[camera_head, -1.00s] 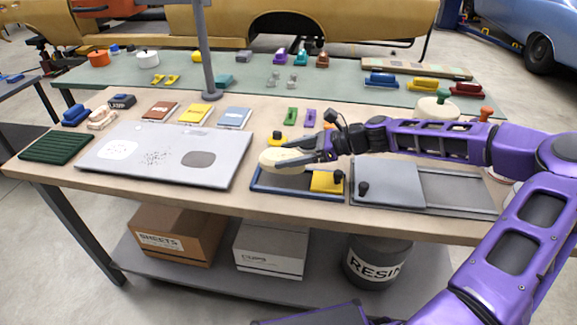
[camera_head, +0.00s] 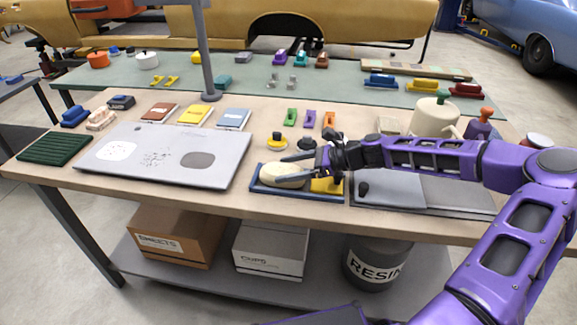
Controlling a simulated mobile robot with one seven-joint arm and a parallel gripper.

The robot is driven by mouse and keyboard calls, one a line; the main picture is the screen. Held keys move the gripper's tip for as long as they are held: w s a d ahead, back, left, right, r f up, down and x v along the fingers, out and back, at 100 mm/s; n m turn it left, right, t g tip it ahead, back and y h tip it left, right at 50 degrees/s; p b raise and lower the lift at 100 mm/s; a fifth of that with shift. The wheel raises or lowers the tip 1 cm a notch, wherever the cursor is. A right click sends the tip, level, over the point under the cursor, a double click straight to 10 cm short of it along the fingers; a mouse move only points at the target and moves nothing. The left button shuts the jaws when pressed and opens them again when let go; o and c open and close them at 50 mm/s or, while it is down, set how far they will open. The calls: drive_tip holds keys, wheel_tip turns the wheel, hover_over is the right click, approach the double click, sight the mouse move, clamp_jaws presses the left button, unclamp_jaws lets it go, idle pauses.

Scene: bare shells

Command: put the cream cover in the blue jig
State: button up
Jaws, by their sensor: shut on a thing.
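The cream cover (camera_head: 281,176) is a rounded, pale oval piece. It sits low over the left part of the blue jig (camera_head: 262,190), within its rim; whether it touches the floor of the jig I cannot tell. My gripper (camera_head: 297,170) comes in from the right and is shut on the cover, with its fingers along the cover's upper and lower sides. A yellow block (camera_head: 327,186) sits in the right part of the jig, partly hidden under my gripper.
A grey panel with a dark knob (camera_head: 364,188) lies right of the jig. A large grey plate (camera_head: 185,160) lies to the left. Behind are a yellow-and-black knob (camera_head: 277,141), a dark knob (camera_head: 305,143) and a cream pot (camera_head: 433,115).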

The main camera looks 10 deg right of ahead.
drive_tip(key=o, duration=1.2)
drive_tip(key=shift+r, duration=0.15)
drive_tip(key=v, duration=0.8)
drive_tip(key=p+v, duration=0.1)
drive_tip(key=v, duration=0.3)
drive_tip(key=shift+r, duration=0.45)
